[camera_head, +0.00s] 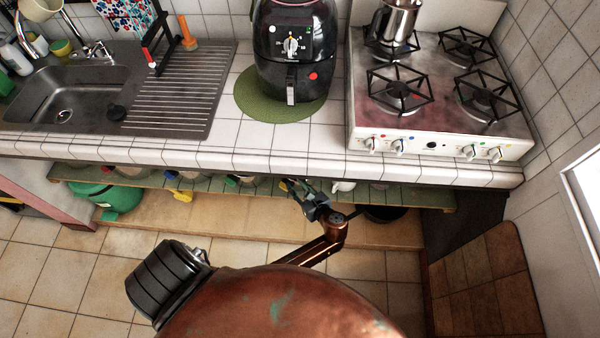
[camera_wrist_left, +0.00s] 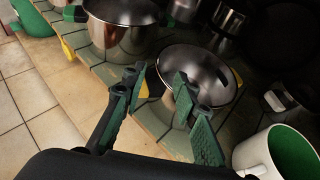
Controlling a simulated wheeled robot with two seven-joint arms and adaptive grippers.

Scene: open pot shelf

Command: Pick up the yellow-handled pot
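In the left wrist view a shiny metal pot (camera_wrist_left: 205,72) stands on the green shelf, with a yellow handle (camera_wrist_left: 143,88) on its near left side. My left gripper (camera_wrist_left: 155,100) is open, its two finger pairs apart in front of this pot. The yellow handle shows between them, partly behind the left fingertip; I cannot tell whether they touch. Another metal pot (camera_wrist_left: 120,28) farther left has a yellow piece (camera_wrist_left: 68,48) beside it. In the head view my left gripper (camera_head: 305,192) is at the shelf's front edge, and the countertop hides most of the pots. My right gripper is not in view.
A white mug (camera_wrist_left: 262,155), green inside, stands right of my left gripper. The low green shelf (camera_head: 150,181) runs under the tiled counter (camera_head: 230,158). Its edge overhangs the pots. A green container (camera_head: 115,200) is at the shelf's left end. The floor in front is clear.

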